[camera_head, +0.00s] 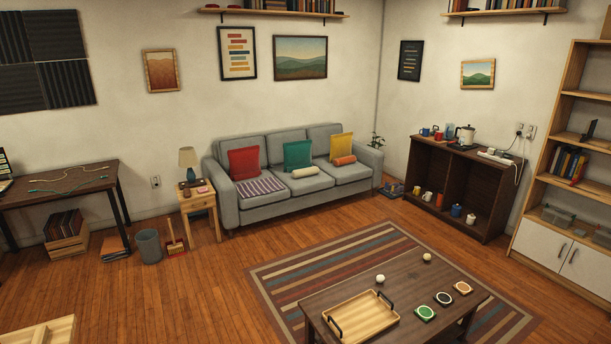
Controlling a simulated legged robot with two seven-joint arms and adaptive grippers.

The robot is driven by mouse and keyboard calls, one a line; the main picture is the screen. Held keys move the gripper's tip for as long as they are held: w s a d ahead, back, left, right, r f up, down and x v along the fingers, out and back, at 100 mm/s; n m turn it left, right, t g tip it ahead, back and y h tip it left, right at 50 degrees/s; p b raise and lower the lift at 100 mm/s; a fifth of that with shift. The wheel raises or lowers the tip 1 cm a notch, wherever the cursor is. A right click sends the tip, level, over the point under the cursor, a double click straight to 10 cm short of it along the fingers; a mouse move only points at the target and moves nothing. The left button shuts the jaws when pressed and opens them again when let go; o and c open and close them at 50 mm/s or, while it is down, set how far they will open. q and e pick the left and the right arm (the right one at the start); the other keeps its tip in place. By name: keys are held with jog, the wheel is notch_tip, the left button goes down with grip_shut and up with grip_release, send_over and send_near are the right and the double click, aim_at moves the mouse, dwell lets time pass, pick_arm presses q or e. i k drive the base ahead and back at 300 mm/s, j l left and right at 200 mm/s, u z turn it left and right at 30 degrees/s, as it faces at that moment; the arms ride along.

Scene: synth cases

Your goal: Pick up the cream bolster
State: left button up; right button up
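The cream bolster (305,172) is a small rounded roll lying on the middle seat of the grey sofa (255,207). It lies in front of the green cushion (297,154). An orange bolster (344,160) lies to its right, in front of the yellow cushion (341,146). A red cushion (244,163) and a striped folded cloth (260,187) are on the left seat. Neither of my grippers is in view.
A low dark table (385,331) with a wooden tray (352,318) stands on the striped rug (290,263) in front. A side table (198,203) with a lamp stands left of the sofa. Wooden floor between rug and sofa is clear.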

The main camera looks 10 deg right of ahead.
aim_at(312, 171)
jog(key=i+u, duration=0.15)
jog(key=i, duration=0.4)
jog(key=i+u, duration=0.2)
jog(key=i, duration=0.9)
jog(key=i+u, duration=0.2)
jog(key=i, duration=0.85)
jog(key=i+z, duration=0.15)
jog(key=i, duration=0.3)
jog(key=i+z, duration=0.2)
jog(key=i, duration=0.3)
jog(key=i+j+z, duration=0.15)
jog(key=i, duration=0.3)
jog(key=i+j+z, duration=0.15)
jog(key=i, duration=0.3)
jog(key=i+l+z, duration=0.15)
jog(key=z, duration=0.25)
jog(key=i+z, duration=1)
jog(key=z, duration=0.25)
jog(key=i+l, duration=0.15)
jog(key=i, duration=1.6)
jog(key=j+u, duration=0.05)
jog(key=j, duration=0.05)
